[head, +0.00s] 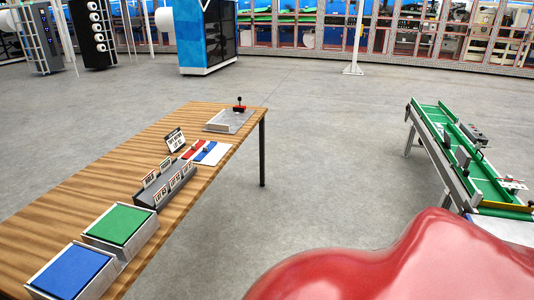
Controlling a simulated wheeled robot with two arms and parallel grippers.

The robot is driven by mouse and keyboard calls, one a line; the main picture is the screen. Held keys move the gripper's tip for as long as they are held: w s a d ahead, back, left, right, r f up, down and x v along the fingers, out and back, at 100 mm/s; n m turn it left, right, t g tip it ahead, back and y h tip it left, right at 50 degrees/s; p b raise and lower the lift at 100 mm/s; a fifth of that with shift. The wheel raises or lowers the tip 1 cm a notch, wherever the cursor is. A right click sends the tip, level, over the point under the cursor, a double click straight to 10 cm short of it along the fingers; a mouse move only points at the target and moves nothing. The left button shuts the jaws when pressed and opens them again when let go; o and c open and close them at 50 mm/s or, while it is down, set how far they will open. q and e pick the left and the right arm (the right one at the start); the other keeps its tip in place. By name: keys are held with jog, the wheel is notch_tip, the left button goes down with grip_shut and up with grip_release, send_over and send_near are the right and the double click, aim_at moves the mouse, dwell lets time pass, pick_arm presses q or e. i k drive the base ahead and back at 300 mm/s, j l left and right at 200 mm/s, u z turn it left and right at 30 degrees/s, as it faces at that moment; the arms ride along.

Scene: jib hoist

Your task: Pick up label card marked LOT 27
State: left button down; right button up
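Several small label cards with dark print stand in a dark grey holder (165,195) on the wooden table (110,178). Three cards face me along its front, a left one (161,190), a middle one (174,184) and a right one (187,170). More cards (150,179) stand upright at its back. The print is too small to tell for sure which card reads LOT 27. Neither of my grippers shows in the head view.
Green (118,223) and blue (70,271) topped trays lie at the table's near end. A green conveyor (455,155) stands right. Floor between is clear.

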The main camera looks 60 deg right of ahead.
aim_at(187, 168)
jog(key=z, duration=1.4)
jog(key=i+l+u, duration=0.1)
jog(key=i, duration=0.2)
jog(key=i+l+u, duration=0.15)
jog(key=i, duration=0.1)
